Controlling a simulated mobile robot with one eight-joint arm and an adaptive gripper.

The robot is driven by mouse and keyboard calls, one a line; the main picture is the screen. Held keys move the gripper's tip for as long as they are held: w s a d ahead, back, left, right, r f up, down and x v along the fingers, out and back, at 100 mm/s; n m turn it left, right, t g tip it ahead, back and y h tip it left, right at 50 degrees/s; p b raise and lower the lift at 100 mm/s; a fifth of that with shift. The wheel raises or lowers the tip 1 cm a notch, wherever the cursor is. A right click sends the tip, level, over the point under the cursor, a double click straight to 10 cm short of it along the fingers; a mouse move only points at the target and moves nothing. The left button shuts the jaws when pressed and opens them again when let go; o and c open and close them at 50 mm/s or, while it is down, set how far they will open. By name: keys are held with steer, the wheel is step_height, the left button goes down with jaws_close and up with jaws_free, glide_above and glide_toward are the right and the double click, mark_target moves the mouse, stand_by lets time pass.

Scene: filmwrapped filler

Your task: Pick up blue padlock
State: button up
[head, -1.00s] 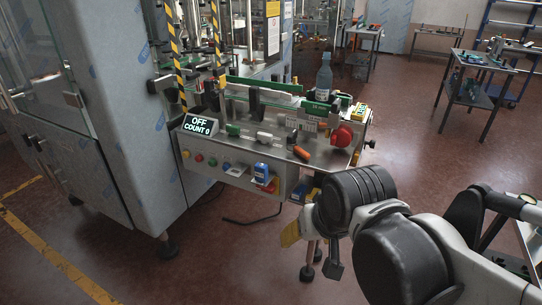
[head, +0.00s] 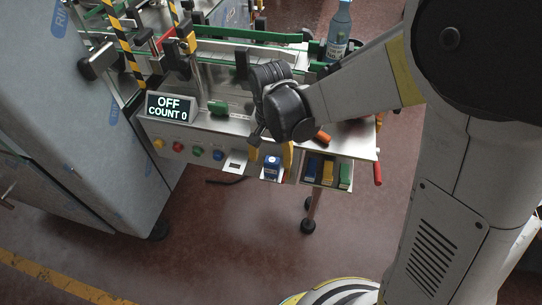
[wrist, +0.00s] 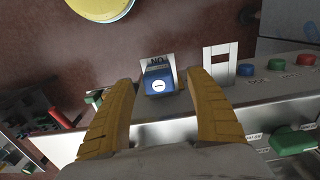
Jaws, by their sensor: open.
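The blue padlock (head: 272,165) hangs on the front panel of the metal machine, right of the coloured buttons. In the wrist view the padlock (wrist: 158,84) has a blue body with a white round mark and sits against a pale plate marked "NO". My gripper (head: 271,153) is open, with yellow fingers pointing down at the panel. In the wrist view the open fingers (wrist: 160,80) lie left and right of the padlock, with a gap on each side. I cannot tell whether the fingertips reach its depth. Its shackle is not clear.
Coloured buttons (head: 197,152) and a white plate with a dark slot (head: 236,163) lie left of the padlock. A holder with blue, yellow and green items (head: 328,172) is to its right. A bottle (head: 339,35) and an orange handle (head: 322,138) are on top.

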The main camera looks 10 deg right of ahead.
mark_target(272, 170)
step_height(272, 170, down, 6)
steer(key=b, duration=0.3)
steer(key=shift+w+d, duration=0.15)
steer(key=shift+c, duration=0.5)
steer(key=c, duration=1.3)
